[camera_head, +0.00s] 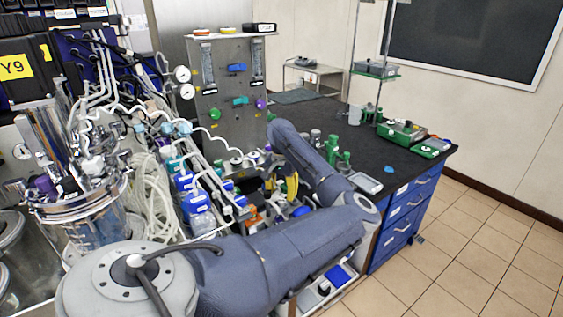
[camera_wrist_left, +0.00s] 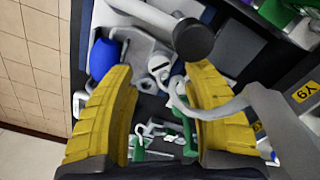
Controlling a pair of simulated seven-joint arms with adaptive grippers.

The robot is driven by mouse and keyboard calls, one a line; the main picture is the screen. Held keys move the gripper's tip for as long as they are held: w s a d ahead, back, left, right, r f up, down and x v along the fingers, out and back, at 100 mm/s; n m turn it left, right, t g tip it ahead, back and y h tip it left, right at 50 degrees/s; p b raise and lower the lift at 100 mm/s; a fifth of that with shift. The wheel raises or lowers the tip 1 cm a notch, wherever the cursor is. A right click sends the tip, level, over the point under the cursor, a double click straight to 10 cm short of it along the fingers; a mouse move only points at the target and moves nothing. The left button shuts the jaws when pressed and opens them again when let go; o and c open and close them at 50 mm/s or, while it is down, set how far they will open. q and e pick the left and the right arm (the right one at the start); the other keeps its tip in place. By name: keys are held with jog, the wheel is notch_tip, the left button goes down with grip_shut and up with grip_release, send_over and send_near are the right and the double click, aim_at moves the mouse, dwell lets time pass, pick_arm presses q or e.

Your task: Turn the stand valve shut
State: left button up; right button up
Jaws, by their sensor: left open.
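My left gripper (camera_head: 283,186) reaches down among the bench equipment in the head view, its yellow fingers partly hidden by clutter and by my arm. In the left wrist view the gripper (camera_wrist_left: 165,105) has its two ribbed yellow fingers spread apart. A pale curved hook-like part (camera_wrist_left: 183,98) lies at the right finger; I cannot tell whether they touch. A dark round-ended knob on a white shaft (camera_wrist_left: 193,38) is above the fingers. A white round fitting (camera_wrist_left: 160,66) shows beyond the gap. I cannot tell which part is the stand valve. My right gripper is not in view.
A grey panel (camera_head: 228,125) with coloured knobs stands behind. A steel-topped glass vessel (camera_head: 85,215) and tubing crowd the left. Blue-capped bottles (camera_head: 197,203) stand beside my arm. A blue ball (camera_wrist_left: 103,58) is near the left finger. The black bench (camera_head: 390,165) has free room at right.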

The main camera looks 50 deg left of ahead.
aim_at(282, 200)
pick_arm(q)
jog(key=shift+f, duration=1.95)
jog(key=shift+c, duration=0.2)
